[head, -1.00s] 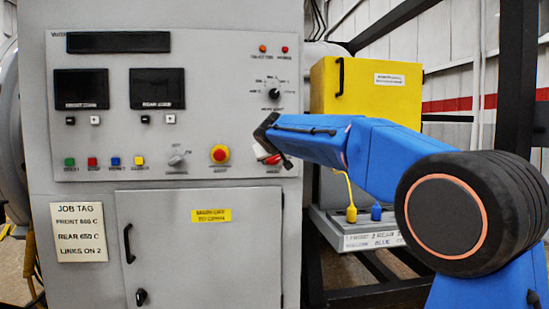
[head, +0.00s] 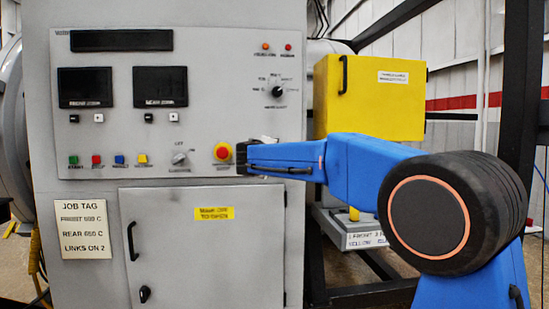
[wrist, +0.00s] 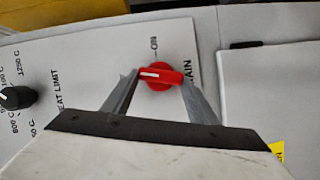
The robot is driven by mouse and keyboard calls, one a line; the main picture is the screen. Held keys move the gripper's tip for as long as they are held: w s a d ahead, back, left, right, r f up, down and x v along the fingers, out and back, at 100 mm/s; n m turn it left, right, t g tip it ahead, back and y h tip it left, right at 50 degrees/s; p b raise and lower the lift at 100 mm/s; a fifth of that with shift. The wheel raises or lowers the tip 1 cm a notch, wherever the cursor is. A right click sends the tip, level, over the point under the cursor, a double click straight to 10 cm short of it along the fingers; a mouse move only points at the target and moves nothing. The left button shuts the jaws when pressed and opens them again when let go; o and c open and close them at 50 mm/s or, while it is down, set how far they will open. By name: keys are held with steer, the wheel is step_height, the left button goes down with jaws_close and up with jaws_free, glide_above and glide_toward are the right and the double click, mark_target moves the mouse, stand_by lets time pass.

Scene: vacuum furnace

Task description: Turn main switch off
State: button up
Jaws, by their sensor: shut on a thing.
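The red main switch knob (wrist: 160,76) shows in the wrist view, beside the words ON and partly covered "MAIN". Its white pointer line is on the knob's left part and points left in that picture; the ON mark lies above the knob, off the pointer's line. My gripper (wrist: 158,80) is shut on the knob, one finger on each side. In the head view my gripper (head: 243,158) is at the panel's lower right, just right of the red emergency button, and hides the knob. Any OFF mark is hidden or out of view.
A grey selector (head: 180,157) and several coloured buttons are further left. The heat limit dial (head: 277,91) is above. A yellow box (head: 369,105) stands behind my arm.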

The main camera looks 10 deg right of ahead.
steer(key=shift+f+n+t+h, duration=0.15)
steer(key=shift+n+t, duration=0.1)
steer(key=shift+n, duration=0.4)
steer(key=shift+f+n+t+h, duration=0.15)
steer(key=shift+n+t, duration=0.1)
steer(key=shift+n, duration=0.4)
steer(key=o, duration=1)
steer(key=shift+o, duration=0.2)
steer(key=shift+s, duration=0.1)
steer(key=v, duration=1.7)
steer(key=shift+s+a+f, duration=0.1)
steer(key=shift+s, duration=0.05)
